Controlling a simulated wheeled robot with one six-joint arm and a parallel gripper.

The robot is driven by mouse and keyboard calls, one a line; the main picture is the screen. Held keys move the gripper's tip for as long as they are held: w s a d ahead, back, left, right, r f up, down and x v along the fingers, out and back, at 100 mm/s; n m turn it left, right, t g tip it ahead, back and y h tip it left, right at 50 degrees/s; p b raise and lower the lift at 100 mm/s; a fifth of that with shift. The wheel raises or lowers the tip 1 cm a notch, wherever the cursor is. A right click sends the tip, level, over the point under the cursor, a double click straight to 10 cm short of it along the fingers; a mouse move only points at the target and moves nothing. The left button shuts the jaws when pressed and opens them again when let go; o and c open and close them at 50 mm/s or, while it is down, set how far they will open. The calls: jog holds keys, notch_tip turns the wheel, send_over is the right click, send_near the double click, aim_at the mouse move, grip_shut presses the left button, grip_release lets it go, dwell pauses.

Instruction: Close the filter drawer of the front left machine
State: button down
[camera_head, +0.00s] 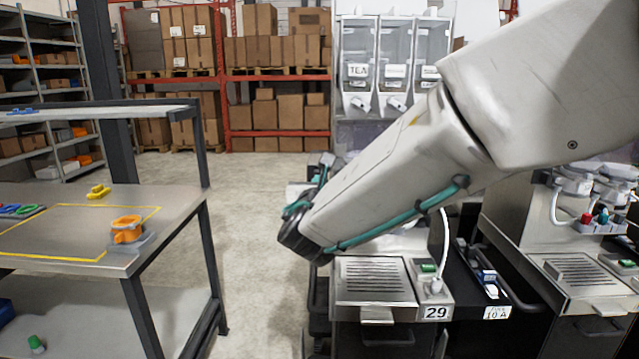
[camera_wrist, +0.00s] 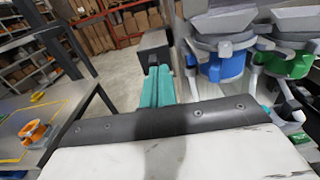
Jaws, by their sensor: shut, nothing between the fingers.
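The front left machine (camera_head: 376,282) has a slotted metal top, a green switch and a label reading 29. A small metal tab (camera_head: 377,316) sticks out of its front below the grate. My arm covers most of its upper part, and I cannot tell which part is the filter drawer or how far out it stands. My gripper (camera_wrist: 157,86) has teal fingers, which are shut and empty in the wrist view. In the head view it is mostly hidden behind my arm. A blue round part (camera_wrist: 226,66) and a green round part (camera_wrist: 290,66) are to the right of my fingers.
A steel table (camera_head: 60,225) with an orange part (camera_head: 126,230) stands at left. A second machine (camera_head: 575,275) stands at right, beyond a black strip with small items (camera_head: 484,280). Boxed racks (camera_head: 278,80) are behind. The floor (camera_head: 250,215) between table and machines is clear.

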jog(key=s, duration=1.3)
jog(key=s+d+f+m+g+h, duration=0.35)
jog(key=d+m, duration=0.25)
jog(key=d, duration=0.2)
jog(key=s+d+f+m+g+h, duration=0.2)
jog(key=d+m+g, duration=0.2)
jog(key=d+m, duration=0.3)
jog(key=s+d+f+m+g+h, duration=0.2)
jog(key=s+d+m+g+h, duration=0.1)
jog(key=d+m, duration=0.4)
jog(key=s+d+m+g+y, duration=0.3)
jog(key=s+d+m+y, duration=0.1)
jog(key=s+m, duration=0.4)
jog(key=s+d+m+g+y, duration=0.3)
jog(key=s+d+m, duration=0.3)
jog(key=s+m, duration=0.2)
jog(key=shift+s+y, duration=0.45)
jog(key=shift+s, duration=0.3)
